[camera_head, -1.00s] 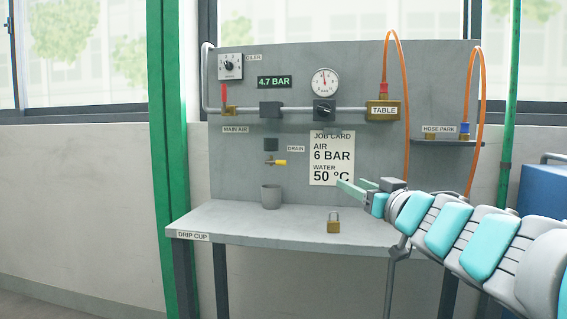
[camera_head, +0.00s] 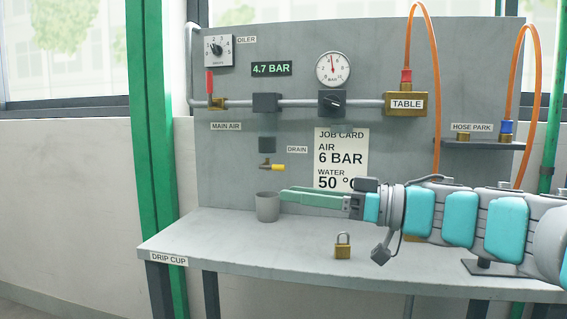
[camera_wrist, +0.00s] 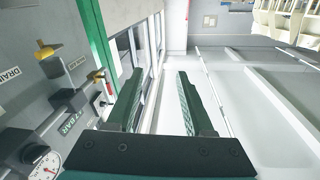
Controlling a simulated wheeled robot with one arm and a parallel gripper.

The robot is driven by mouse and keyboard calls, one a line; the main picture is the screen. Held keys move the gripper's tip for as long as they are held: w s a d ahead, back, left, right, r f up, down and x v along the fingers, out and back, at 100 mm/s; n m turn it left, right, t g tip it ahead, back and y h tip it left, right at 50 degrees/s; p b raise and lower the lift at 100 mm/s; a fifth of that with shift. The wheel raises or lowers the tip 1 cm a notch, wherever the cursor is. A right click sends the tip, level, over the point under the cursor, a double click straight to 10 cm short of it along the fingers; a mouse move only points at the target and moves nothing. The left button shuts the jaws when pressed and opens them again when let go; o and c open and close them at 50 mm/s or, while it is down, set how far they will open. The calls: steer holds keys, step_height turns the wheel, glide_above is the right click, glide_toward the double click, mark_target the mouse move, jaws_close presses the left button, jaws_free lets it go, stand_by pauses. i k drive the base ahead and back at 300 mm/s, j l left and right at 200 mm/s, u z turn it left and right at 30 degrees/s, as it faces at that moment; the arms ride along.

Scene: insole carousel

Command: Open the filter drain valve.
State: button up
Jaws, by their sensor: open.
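In the wrist view the yellow handle (camera_wrist: 45,53) is at the upper left, outside the fingers. My gripper (camera_head: 282,193) has green fingers pointing left, below and a little right of the valve, apart from it. In the wrist view my gripper (camera_wrist: 157,85) is open, with nothing between its fingers.
A grey cup (camera_head: 267,206) stands on the bench (camera_head: 220,240) below the valve, close to my fingertips. A brass padlock (camera_head: 343,246) stands in front. The red-handled main air valve (camera_head: 211,84) and pipe (camera_head: 360,104) are above. Orange hoses (camera_head: 436,120) hang at right.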

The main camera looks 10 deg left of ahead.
mark_target(265, 165)
steer(key=i, duration=0.95)
